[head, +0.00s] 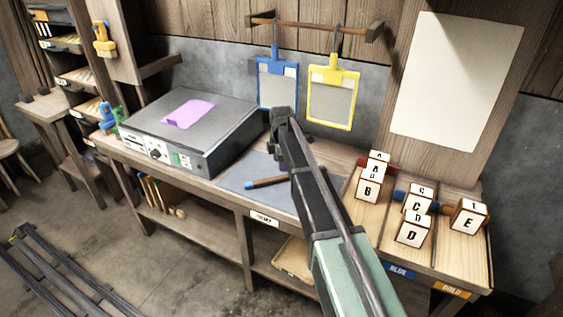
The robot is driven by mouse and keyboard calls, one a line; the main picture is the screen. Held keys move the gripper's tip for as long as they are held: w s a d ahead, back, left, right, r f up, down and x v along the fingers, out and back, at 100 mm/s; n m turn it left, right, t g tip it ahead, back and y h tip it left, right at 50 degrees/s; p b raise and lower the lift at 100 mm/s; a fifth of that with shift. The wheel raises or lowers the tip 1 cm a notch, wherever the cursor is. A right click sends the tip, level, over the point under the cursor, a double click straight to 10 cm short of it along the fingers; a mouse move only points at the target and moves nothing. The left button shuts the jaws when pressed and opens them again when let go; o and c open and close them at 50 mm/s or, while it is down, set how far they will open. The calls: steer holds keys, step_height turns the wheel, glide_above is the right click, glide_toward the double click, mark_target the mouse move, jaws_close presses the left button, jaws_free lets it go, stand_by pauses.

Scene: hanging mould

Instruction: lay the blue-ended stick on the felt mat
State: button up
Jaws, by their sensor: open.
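A brown stick with a blue end (265,183) lies on the grey felt mat (238,172), its blue end to the left. Its right end reaches close to my arm. My gripper (279,152) is above the back part of the mat, beyond the stick in the picture, and points down. It is open, and I see nothing held in it. The arm hides part of the mat's right side. Another blue end (400,194) shows among the lettered blocks at the right, its stick mostly hidden.
A grey machine (190,130) with a purple sheet stands left of the mat. Blue (277,82) and yellow (333,94) frames hang from a wooden bar behind. Several lettered blocks (413,228) stand at the right, with a red end (367,161) among them.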

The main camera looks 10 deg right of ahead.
mark_target(282, 176)
step_height(282, 176, up, 6)
steer(key=p, duration=0.4)
steer(key=s+a+m, duration=0.1)
steer(key=s+m, duration=1.8)
steer(key=s, duration=1.4)
steer(key=shift+a+f, duration=0.15)
steer(key=shift+o, duration=0.2)
